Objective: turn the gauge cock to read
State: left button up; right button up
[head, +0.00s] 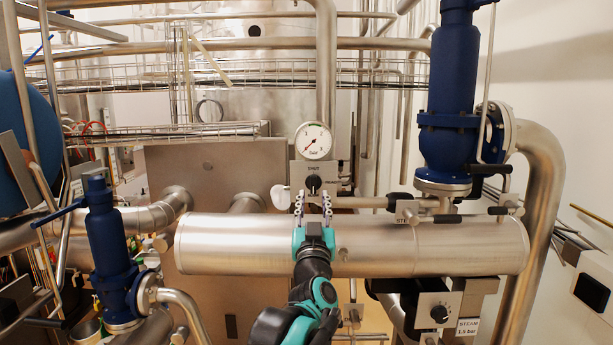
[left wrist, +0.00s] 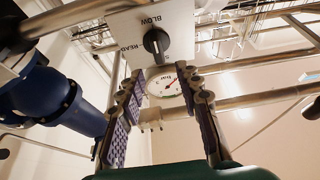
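The gauge cock is a black knob (head: 313,184) on a pale plate (head: 302,173), below a round white pressure gauge (head: 313,141) whose red needle points to the lower left. SHUT is printed above the knob and READ to its right. My left gripper (head: 313,203) is just below and in front of the knob, fingers apart and empty. In the left wrist view the knob (left wrist: 156,42) lies beyond the open fingertips, apart from them, with BLOW and READ beside it. The gauge (left wrist: 165,84) shows between the fingers. My right gripper is not in view.
A wide steel pipe (head: 430,246) runs across behind my left gripper. A blue valve (head: 448,100) stands at the right and a smaller blue valve (head: 108,240) at the left. Another black knob (head: 439,314) sits on a panel at lower right.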

aim_at(314, 182)
pick_arm(q)
jog(key=p+x, duration=0.1)
jog(key=x, duration=0.5)
jog(key=shift+w, duration=0.3)
jog(key=shift+s, duration=0.1)
grip_shut()
